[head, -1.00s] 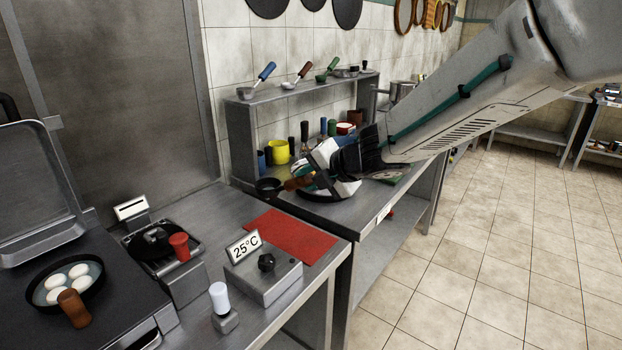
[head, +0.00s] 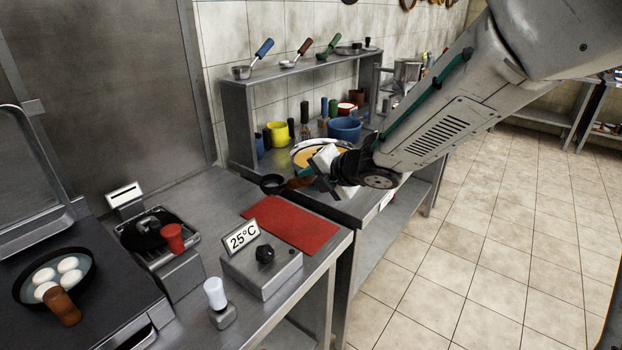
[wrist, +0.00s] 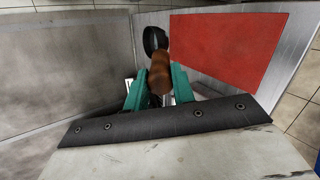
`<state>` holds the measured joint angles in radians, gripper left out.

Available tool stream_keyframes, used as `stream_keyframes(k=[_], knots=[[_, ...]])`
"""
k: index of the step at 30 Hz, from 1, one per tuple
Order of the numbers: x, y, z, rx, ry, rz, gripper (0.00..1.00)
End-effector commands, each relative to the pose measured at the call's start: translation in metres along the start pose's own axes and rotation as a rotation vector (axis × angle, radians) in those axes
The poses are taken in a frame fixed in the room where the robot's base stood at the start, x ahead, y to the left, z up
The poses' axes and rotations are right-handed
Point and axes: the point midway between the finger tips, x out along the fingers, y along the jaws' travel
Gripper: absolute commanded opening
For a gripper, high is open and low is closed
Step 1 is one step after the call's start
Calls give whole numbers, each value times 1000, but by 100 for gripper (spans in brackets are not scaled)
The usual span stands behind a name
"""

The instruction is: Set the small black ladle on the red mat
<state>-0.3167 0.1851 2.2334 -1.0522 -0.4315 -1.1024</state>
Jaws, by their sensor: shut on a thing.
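The small black ladle (head: 272,184) has a dark bowl and a brown wooden handle. In the wrist view the brown handle (wrist: 160,75) sits between the green fingers of my gripper (wrist: 158,88), with the black bowl (wrist: 155,40) pointing away. The red mat (head: 290,226) lies flat and bare on the steel counter. It also shows in the wrist view (wrist: 225,45), to the right of the ladle.
A control box with a 25°C sign (head: 262,268) stands just in front of the mat. A pan of white eggs (head: 58,280) sits at left. A shelf (head: 300,66) with several ladles, a yellow mug (head: 278,133) and a blue bowl (head: 345,129) stand behind my gripper.

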Motion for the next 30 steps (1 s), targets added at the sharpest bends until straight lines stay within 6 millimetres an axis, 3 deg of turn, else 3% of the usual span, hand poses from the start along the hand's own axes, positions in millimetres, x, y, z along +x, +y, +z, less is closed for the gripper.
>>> stream_keyframes(k=[16,30], knots=[[28,-40,-13,1,4,1,0],[33,-46,-15,-2,2,2,0]])
